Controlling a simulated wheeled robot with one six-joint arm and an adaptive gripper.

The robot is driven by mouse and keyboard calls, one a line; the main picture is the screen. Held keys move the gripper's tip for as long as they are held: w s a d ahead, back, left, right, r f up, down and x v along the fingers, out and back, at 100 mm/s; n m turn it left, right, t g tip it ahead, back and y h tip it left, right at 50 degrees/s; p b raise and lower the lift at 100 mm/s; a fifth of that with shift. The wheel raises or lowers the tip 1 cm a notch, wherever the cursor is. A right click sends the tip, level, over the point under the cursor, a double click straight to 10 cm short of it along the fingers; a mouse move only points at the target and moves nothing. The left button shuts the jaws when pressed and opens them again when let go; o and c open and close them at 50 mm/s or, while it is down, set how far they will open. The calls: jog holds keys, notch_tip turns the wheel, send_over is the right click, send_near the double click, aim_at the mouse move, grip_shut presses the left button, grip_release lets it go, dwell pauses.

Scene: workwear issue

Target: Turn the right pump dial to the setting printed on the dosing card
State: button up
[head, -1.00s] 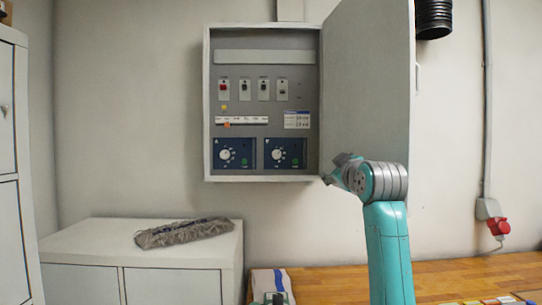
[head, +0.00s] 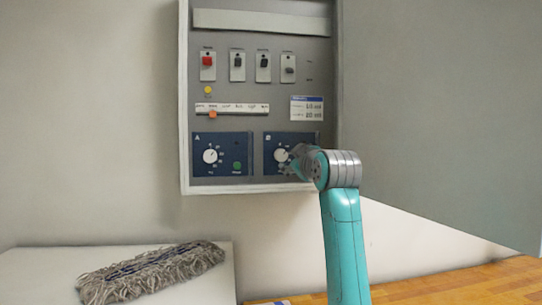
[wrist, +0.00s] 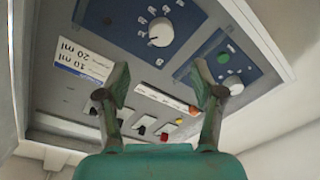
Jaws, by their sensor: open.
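The right pump dial (head: 281,154) is a white knob on a blue plate marked B in the open cabinet. It also shows in the wrist view (wrist: 161,32), which is upside down. My gripper (head: 294,164) is at the dial's lower right in the head view and covers part of its plate. In the wrist view my gripper (wrist: 162,86) is open and empty, its fingers apart from the dial. The dosing card (head: 306,108) is above the right dial. In the wrist view the card (wrist: 85,62) shows 10 ml and 20 ml; its smaller print is unclear.
The left dial (head: 210,156) sits on plate A beside a green button (head: 237,166). Several switches, one red (head: 207,61), and a slider (head: 213,114) are above. The open cabinet door (head: 430,110) stands to the right. A mop head (head: 150,272) lies below left.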

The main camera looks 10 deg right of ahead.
aim_at(282, 155)
jog(key=w, duration=0.7)
jog(key=w+a, duration=0.1)
jog(key=w, duration=0.3)
jog(key=shift+w, duration=0.1)
jog(key=c, duration=1.1)
